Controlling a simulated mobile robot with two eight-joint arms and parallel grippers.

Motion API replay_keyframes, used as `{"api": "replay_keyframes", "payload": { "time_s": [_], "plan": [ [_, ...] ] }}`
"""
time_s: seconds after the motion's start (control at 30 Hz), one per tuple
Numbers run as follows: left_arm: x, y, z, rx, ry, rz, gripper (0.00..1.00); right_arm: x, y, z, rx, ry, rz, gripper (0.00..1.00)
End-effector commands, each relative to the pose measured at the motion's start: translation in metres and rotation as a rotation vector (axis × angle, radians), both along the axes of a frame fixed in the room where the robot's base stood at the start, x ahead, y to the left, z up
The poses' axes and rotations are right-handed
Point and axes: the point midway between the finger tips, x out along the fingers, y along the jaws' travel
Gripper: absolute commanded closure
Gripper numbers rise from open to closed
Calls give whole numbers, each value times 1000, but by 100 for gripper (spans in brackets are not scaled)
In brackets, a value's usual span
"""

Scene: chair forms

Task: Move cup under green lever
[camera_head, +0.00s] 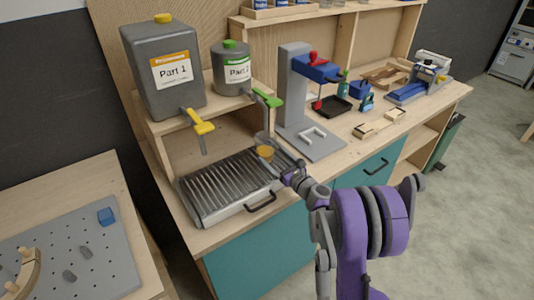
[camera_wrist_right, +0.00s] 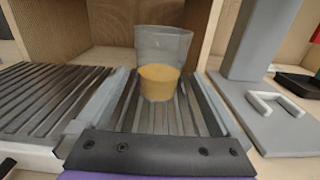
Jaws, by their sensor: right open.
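A clear cup (camera_head: 265,152) with yellow-orange contents stands upright on the right end of the slatted drip tray (camera_head: 215,190). In the head view it appears below the green lever (camera_head: 267,98) on the grey "Part 2" container (camera_head: 231,68). My right gripper (camera_head: 280,165) is low over the tray, beside the cup. In the right wrist view the cup (camera_wrist_right: 160,82) stands between the open finger ends (camera_wrist_right: 158,98); no grip on it shows. The lever is out of the wrist view. My left gripper is not in view.
The larger "Part 1" container (camera_head: 163,75) with a yellow lever (camera_head: 200,123) stands left on the same wooden shelf. A grey stand (camera_head: 293,95) with a blue and red head is right of the tray. The left part of the tray is clear.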

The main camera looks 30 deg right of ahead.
Motion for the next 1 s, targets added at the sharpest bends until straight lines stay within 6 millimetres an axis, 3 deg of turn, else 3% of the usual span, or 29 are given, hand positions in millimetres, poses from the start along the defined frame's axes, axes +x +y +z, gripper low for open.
{"api": "replay_keyframes", "payload": {
  "time_s": [0.1, 0.3, 0.53, 0.63, 0.77, 0.83, 1.0],
  "plan": [
    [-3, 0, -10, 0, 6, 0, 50, -28, -3, -3, -1, 2, -3, 0],
    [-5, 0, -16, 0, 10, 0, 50, -57, -5, -2, -1, 1, -1, 0],
    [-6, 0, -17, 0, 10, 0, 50, -66, -5, 0, -2, 1, 1, 0],
    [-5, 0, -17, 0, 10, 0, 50, -66, 8, 1, -53, 17, 25, 0],
    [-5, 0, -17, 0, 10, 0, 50, -71, 59, 3, -309, 85, 138, 0],
    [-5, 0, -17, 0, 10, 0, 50, -82, 98, 2, -524, 127, 242, 0],
    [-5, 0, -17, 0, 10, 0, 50, -136, 184, -12, -1126, 179, 564, 0]
  ]
}}
